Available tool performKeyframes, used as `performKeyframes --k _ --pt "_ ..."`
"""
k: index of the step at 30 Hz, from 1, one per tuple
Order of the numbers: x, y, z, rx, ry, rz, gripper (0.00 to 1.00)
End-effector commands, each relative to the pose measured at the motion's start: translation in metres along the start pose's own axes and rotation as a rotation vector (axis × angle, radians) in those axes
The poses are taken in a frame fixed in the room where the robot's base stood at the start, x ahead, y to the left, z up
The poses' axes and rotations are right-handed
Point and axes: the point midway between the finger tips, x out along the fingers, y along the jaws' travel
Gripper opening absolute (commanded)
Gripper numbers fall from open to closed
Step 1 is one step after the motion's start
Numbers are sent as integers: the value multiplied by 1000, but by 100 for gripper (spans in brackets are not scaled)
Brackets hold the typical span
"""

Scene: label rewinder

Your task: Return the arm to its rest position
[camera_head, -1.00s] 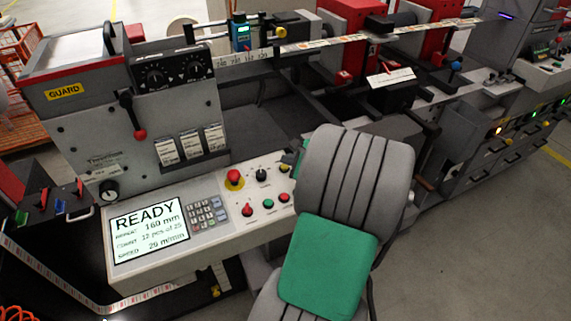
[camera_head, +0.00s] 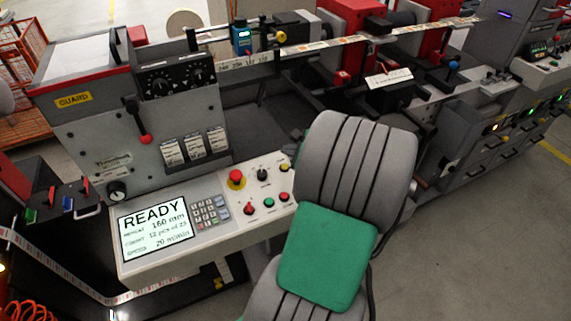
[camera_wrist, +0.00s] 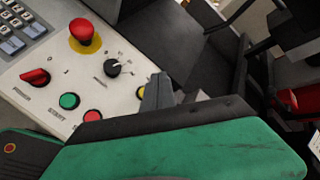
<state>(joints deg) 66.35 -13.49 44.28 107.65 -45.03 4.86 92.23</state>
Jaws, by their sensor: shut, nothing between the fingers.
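My arm (camera_head: 357,165), with grey ribbed covers and a green panel (camera_head: 327,258), rises from the bottom of the head view in front of the machine's console. In the wrist view, a green surface with a dark edge fills the bottom. My gripper (camera_wrist: 160,80) shows past that edge as a small grey tip and is shut and empty. It appears over the right end of the control panel (camera_wrist: 120,98), beside the yellow button (camera_wrist: 142,92), which it seems to partly cover in the picture. I cannot tell its height above the panel.
The console carries a lit READY screen (camera_head: 155,232), a keypad (camera_head: 209,211), a red emergency button (camera_head: 236,179) and several small knobs and buttons. The grey guard housing (camera_head: 130,125) has a red-knobbed lever (camera_head: 145,137). Open floor (camera_head: 500,250) lies to the right.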

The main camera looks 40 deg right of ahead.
Motion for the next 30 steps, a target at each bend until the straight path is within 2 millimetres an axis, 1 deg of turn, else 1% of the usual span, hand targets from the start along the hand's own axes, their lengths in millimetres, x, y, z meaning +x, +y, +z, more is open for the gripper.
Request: performKeyframes --k 13,14,16,17,18,20,21,23,24,26,27,30 --pt "0 0 2 -10 0 3 0" --pt "1 2 5 -31 0 11 0" --pt "4 10 24 -145 1 54 0" --pt "5 16 37 -230 1 84 0" --pt "5 28 58 -371 -2 133 0" --pt "1 50 93 -637 -12 219 0" --pt "-6 68 117 -833 -26 278 0" --pt "-21 95 148 -1129 -57 361 0" --pt "-35 113 165 -1318 -84 410 0" --pt "-58 138 187 -1589 -134 472 0" --pt "-74 153 197 -1753 -171 507 0" --pt "-110 182 211 -2075 -263 567 0"
